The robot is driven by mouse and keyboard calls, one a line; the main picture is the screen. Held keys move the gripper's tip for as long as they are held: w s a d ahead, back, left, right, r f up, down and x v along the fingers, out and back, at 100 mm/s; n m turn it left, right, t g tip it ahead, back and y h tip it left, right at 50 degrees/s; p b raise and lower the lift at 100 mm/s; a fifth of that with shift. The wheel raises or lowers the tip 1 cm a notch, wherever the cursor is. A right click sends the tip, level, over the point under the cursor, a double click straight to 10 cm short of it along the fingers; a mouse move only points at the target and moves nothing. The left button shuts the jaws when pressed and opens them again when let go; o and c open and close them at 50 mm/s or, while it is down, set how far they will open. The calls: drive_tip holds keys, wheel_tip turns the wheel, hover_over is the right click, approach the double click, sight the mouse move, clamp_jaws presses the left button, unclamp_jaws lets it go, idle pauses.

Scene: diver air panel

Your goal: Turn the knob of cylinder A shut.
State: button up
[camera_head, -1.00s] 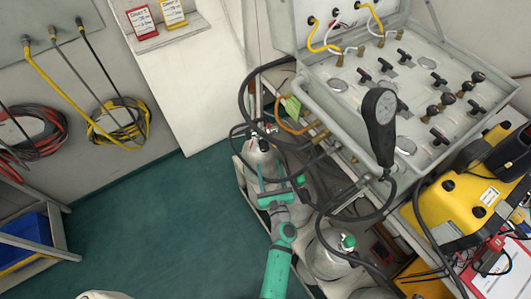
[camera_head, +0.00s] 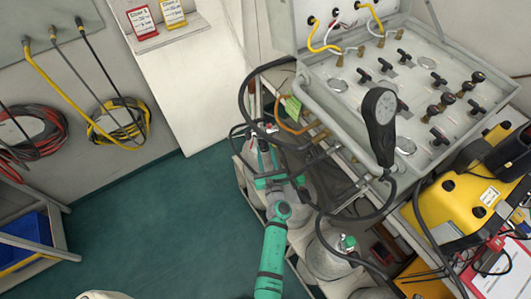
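My gripper (camera_head: 266,152) is over the farthest gas cylinder in the row, with its fingers at the valve on top. The fingers cover most of that valve and its knob. I cannot tell whether they touch the knob or how far apart they are. No letter is readable on the cylinders, so I cannot tell which is cylinder A.
Black and orange hoses loop close to the right of my gripper. Green floor (camera_head: 160,230) is clear at the left.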

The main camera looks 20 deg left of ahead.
drive_tip(key=shift+c, duration=1.4)
drive_tip(key=shift+o, duration=0.2)
drive_tip(key=m, duration=0.5)
drive_tip(key=shift+m, duration=0.4)
drive_tip(key=m, duration=0.6)
drive_tip(key=shift+r+g, duration=0.1)
drive_tip(key=shift+g, duration=0.2)
drive_tip(key=shift+m, duration=0.3)
drive_tip(key=o, duration=1)
drive_tip(key=shift+o, duration=0.2)
